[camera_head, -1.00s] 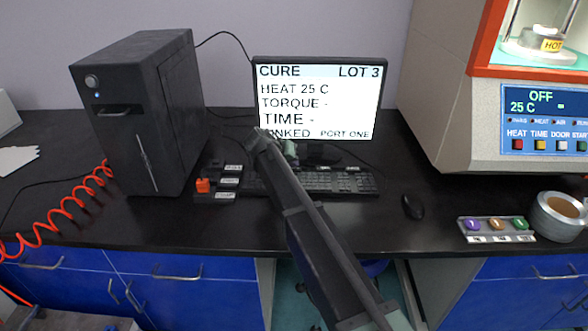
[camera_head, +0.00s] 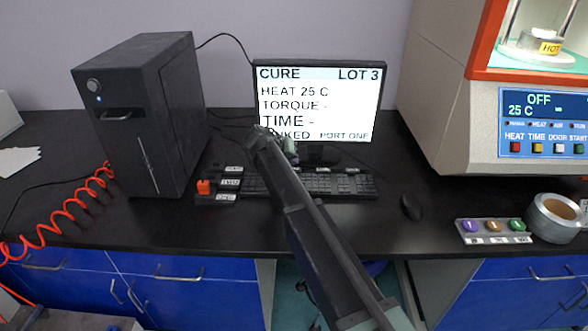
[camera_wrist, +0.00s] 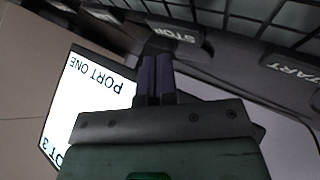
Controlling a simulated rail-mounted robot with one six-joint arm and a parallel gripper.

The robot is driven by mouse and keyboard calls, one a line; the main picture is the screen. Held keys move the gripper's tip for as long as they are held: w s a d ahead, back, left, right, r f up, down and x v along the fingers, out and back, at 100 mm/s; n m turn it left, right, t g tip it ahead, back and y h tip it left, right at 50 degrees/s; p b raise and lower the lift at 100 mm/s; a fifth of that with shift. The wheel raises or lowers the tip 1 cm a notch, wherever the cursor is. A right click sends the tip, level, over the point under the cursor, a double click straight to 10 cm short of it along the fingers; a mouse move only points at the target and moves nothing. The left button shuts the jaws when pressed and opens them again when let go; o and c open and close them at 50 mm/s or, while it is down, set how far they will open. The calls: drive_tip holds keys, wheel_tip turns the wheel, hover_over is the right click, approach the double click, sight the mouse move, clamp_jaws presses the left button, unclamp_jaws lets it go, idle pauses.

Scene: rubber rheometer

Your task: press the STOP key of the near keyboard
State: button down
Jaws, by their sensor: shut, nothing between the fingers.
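The near keyboard (camera_head: 340,187) lies on the black bench in front of the monitor. Its STOP key (camera_wrist: 174,35) shows by its white label at the top of the wrist view, upside down. My gripper (camera_wrist: 157,58) is shut and empty, its dark fingertips right beside the STOP label. I cannot tell whether they touch the key. The START key (camera_wrist: 298,72) lies to the right in the wrist view. In the head view my arm crosses the keyboard's left part and hides the fingertips; only a bit of the green gripper body shows.
The monitor (camera_head: 318,98) reads CURE, LOT 3 and stands close behind my gripper. A black computer tower (camera_head: 145,115) and a small block of labelled keys with an orange one (camera_head: 204,187) are left. A mouse (camera_head: 411,208) and a tape roll (camera_head: 555,218) are right.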

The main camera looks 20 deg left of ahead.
drive_tip(key=shift+r+p, duration=2.5)
drive_tip(key=shift+r, duration=0.1)
drive_tip(key=shift+f, duration=0.1)
